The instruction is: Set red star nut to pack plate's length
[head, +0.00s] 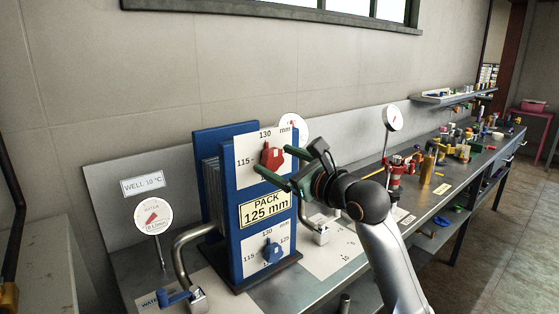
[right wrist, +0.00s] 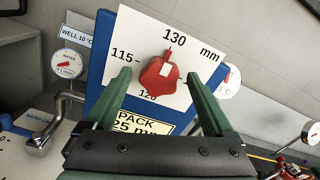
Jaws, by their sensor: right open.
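The red star nut (head: 272,156) sits on the upper white dial of the blue plate pack; it also shows in the right wrist view (right wrist: 159,76). Its pointed tip is up, towards the 130 mark. The dial reads 115 at left and 130 at top; the right mark is hidden by a finger. The pack plate (head: 265,209) reads "PACK 125 mm". My right gripper (head: 270,159) is open, its green fingers either side of the nut, with gaps visible in the right wrist view (right wrist: 158,75). I cannot tell how deep the fingertips reach. My left gripper is out of view.
A blue nut (head: 272,252) sits on a similar lower dial. A water gauge (head: 153,216) and curved pipe (head: 187,241) stand left of the pack. Another gauge (head: 392,117) and a red fitting (head: 398,173) stand right, with several small items along the bench.

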